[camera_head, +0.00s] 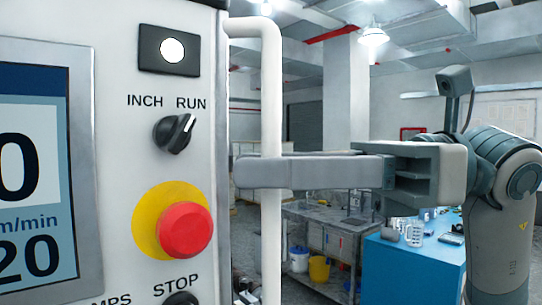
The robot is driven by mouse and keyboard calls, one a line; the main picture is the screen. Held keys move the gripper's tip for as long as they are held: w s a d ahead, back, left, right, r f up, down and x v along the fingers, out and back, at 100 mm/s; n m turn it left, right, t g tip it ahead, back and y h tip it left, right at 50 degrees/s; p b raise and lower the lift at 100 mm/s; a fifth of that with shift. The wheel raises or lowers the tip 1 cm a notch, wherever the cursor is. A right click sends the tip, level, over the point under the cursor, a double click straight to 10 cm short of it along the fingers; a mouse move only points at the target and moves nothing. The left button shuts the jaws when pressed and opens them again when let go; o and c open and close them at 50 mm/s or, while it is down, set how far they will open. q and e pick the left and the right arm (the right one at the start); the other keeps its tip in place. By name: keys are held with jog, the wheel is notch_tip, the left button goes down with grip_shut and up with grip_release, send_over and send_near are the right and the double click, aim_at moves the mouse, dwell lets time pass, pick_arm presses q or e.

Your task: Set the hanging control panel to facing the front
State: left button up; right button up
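The control panel (118,190) fills the left of the head view, close to me. Its face shows a screen, a black INCH/RUN knob, a red stop button on a yellow ring and a white lamp. A white tubular handle (270,95) runs vertically along its right side. My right gripper (248,170) reaches in from the right at mid-height of the handle. Its near finger crosses in front of the tube, and a strip of the other finger shows behind. The gap between the fingers is hidden, so I cannot tell whether they grip the tube. My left gripper is out of view.
Behind stand a grey metal workbench (330,218), a yellow bucket (319,269) and a blue table (400,268) with clear cups on it. A pale pillar (345,95) rises further back. The air between the handle and my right arm looks free.

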grip_shut()
jog(key=shift+w, duration=0.1)
